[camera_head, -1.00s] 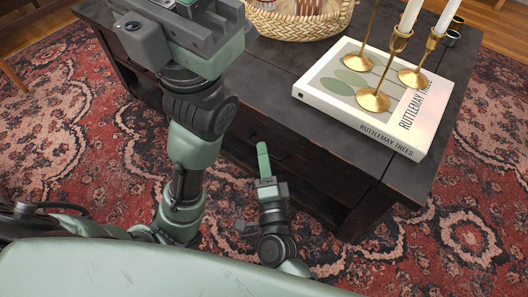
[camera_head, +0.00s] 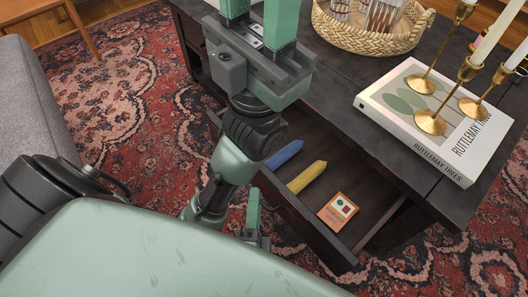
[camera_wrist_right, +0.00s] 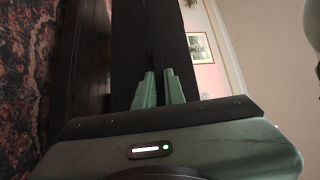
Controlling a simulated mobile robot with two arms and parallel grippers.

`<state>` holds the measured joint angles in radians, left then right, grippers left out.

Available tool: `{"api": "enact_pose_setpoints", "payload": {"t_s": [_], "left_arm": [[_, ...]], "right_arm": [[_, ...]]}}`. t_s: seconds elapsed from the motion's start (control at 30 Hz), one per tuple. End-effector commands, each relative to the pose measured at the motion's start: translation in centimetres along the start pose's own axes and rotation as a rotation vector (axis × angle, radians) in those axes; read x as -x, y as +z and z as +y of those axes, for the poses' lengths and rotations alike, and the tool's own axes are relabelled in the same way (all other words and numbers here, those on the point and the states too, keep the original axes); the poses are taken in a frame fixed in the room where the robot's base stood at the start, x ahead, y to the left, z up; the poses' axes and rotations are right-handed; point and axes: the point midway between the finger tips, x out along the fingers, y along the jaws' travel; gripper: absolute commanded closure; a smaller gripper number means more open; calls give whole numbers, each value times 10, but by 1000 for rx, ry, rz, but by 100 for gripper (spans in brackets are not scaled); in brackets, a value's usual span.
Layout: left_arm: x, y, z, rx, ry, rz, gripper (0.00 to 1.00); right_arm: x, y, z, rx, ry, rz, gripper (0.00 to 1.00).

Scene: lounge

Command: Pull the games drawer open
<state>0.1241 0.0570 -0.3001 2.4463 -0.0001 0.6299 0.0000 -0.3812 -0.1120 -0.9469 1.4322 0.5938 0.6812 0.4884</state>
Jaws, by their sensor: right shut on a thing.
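The games drawer (camera_head: 308,232) of the dark coffee table is pulled out, and its inside shows in the head view. In it lie a blue piece (camera_head: 285,154), a yellow piece (camera_head: 306,177) and a small orange card box (camera_head: 338,211). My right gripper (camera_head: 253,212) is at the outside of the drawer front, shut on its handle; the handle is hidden. In the right wrist view my right fingers (camera_wrist_right: 159,88) are close together against the dark front. My left gripper (camera_head: 258,12) is above the table, fingers apart and tips cut off by the frame.
On the tabletop stand a large white book (camera_head: 400,125) with brass candlesticks (camera_head: 430,122) on it, and a wicker basket (camera_head: 345,38) with glasses. A grey sofa (camera_head: 35,105) is at the left. Patterned rug (camera_head: 130,75) covers the floor around the table.

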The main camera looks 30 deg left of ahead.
Motion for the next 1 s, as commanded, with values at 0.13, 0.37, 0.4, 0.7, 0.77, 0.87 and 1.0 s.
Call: {"api": "enact_pose_setpoints", "payload": {"t_s": [0.13, 0.37, 0.4, 0.7, 0.77, 0.87, 1.0], "left_arm": [[2, 1, 0, 1, -1, -8, 64], [3, 1, 0, 1, -1, -9, 64], [3, 1, 0, 1, -1, -9, 64], [2, 1, 0, 1, -1, -7, 64], [1, 1, 0, 1, -2, -6, 64], [1, 1, -1, 1, -5, -5, 64], [0, 1, -1, 1, -8, -3, 64]], "right_arm": [[4, 3, 1, 0, 4, -1, 100], [4, 3, 1, 0, 3, 0, 100], [4, 3, 1, 0, 3, 0, 100], [3, 3, 0, 0, 2, 0, 68], [3, 3, 0, 0, 2, 0, 68], [3, 3, 0, 0, 1, 0, 68], [3, 2, 0, 0, 1, 0, 68]]}}
